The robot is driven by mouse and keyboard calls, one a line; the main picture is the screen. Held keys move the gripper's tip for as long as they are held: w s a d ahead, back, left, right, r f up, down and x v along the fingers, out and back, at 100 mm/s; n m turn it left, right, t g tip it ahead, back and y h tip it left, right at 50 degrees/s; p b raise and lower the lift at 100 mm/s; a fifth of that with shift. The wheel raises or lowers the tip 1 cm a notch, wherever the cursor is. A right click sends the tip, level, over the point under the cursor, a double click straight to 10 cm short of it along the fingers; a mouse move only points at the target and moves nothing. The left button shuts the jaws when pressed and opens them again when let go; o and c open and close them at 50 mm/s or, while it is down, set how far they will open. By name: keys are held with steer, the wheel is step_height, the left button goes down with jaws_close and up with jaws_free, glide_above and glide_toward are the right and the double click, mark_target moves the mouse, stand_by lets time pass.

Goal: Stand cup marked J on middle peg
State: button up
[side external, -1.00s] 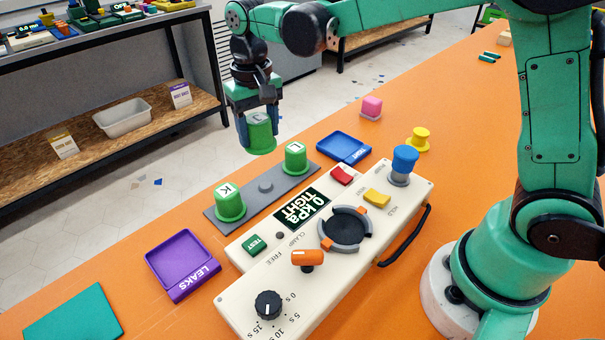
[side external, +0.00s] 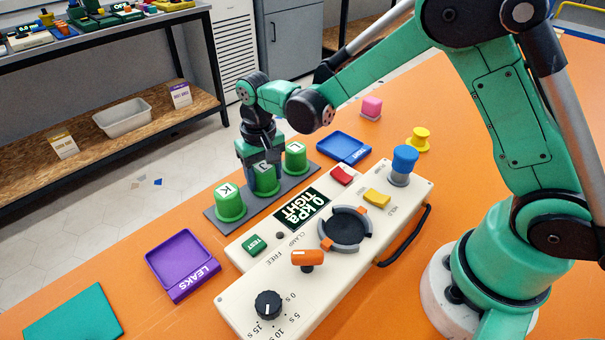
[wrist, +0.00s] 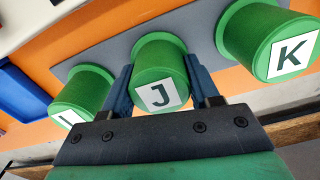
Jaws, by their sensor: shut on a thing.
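The green cup marked J (side external: 265,182) is at the middle of the grey peg strip (side external: 292,188), between the cup marked K (side external: 230,204) and the cup marked L (side external: 296,160).
Cups K and L stand close on either side of my fingers. The cream tester box (side external: 325,275) lies in front of the strip. A purple LEAKS tray (side external: 182,262) is at left, a blue tray (side external: 344,147) behind right.

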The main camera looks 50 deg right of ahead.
steer(key=o, duration=1.2)
steer(key=shift+o, duration=0.2)
step_height(320, 180, up, 11)
steer(key=shift+r, duration=0.15)
steer(key=r, duration=0.1)
steer(key=n+t, duration=0.1)
steer(key=t, duration=0.2)
glide_toward(265, 166)
steer(key=s+d+r, duration=0.3)
steer(key=s+d+f+n+t, duration=0.1)
steer(key=s+d+f+t, duration=0.1)
steer(key=s+t, duration=0.2)
steer(key=shift+s, duration=0.9)
steer(key=shift+d+f, duration=0.1)
